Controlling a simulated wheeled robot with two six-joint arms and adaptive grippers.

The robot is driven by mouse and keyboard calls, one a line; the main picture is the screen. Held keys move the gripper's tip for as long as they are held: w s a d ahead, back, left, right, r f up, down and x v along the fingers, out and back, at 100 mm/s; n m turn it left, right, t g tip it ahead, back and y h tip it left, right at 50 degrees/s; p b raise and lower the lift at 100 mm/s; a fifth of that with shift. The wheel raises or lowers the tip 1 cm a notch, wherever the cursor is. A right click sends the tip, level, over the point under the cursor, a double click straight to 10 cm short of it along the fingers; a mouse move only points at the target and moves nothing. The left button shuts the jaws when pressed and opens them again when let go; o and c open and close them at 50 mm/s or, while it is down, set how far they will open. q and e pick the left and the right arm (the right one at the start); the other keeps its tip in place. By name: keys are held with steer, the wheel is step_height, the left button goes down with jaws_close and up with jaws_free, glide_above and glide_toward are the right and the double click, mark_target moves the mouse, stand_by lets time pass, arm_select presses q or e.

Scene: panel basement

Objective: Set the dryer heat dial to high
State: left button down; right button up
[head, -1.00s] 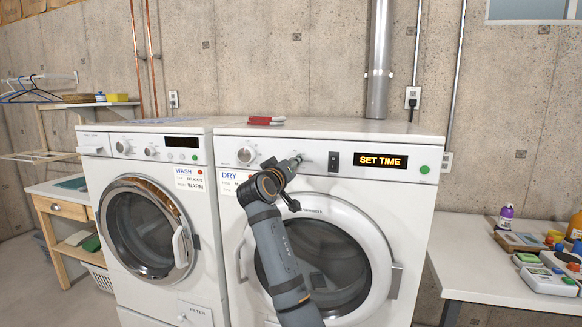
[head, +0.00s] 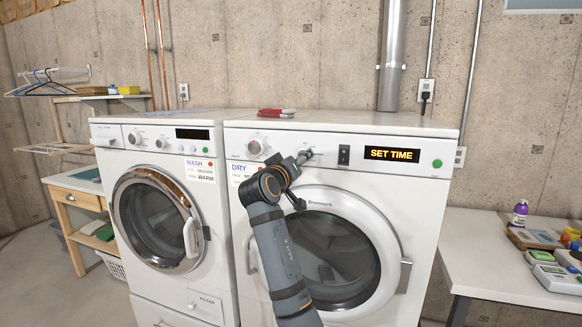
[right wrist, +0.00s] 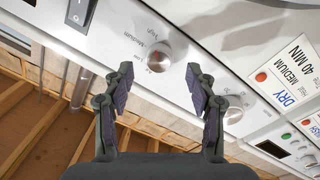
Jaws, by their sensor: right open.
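The white dryer (head: 400,148) stands to the right of the washer in the head view. I cannot tell exactly where the mark points. My right gripper (right wrist: 160,78) is open, its two dark fingers apart on either side below the dial, not visibly gripping it. In the head view the right gripper (head: 301,158) is at the dryer panel and partly covers this dial. My left gripper is out of view.
A card (right wrist: 289,90) reads DRY, MEDIUM, 40 MIN. The washer (head: 160,215) stands left, a cluttered table (head: 480,250) right.

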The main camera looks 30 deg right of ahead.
steer(key=v, duration=0.8)
steer(key=shift+s+a, duration=0.2)
steer(key=shift+a, duration=0.15)
steer(key=shift+w, duration=0.1)
